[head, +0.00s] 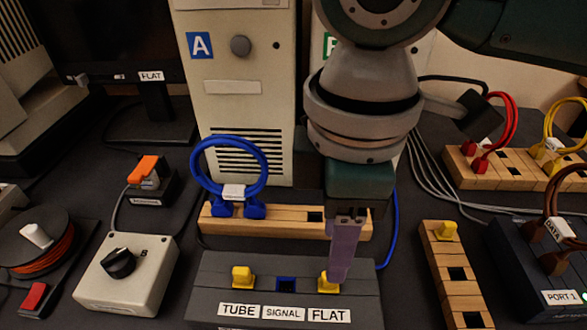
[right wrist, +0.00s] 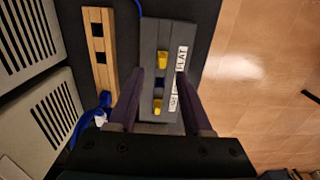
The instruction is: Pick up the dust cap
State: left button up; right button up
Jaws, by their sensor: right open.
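Yellow dust caps sit on the dark grey box (head: 210,285) labelled TUBE, SIGNAL and FLAT. One cap (head: 242,277) is above TUBE; the other cap (head: 327,284) is above FLAT, partly hidden by my right gripper. My right gripper (head: 338,276) points down over the FLAT end. In the right wrist view its open fingers (right wrist: 160,74) lie either side of the box's row of sockets, with the FLAT cap (right wrist: 162,60) just ahead between the tips and the TUBE cap (right wrist: 157,106) lower. Contact with a cap cannot be told. My left gripper is not in view.
A wooden block (head: 285,222) with a looped blue cable (head: 265,170) stands behind the box. Another wooden block (head: 440,268) with a yellow cap (head: 446,231) stands right, beside the dark PORT 1 box (head: 525,265). A switch box (head: 128,272) stands left.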

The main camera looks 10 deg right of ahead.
jog(key=f, duration=0.4)
jog(key=f+b, duration=0.1)
jog(key=f, duration=0.1)
jog(key=shift+s, duration=0.25)
jog(key=shift+c, duration=0.2)
grip_shut()
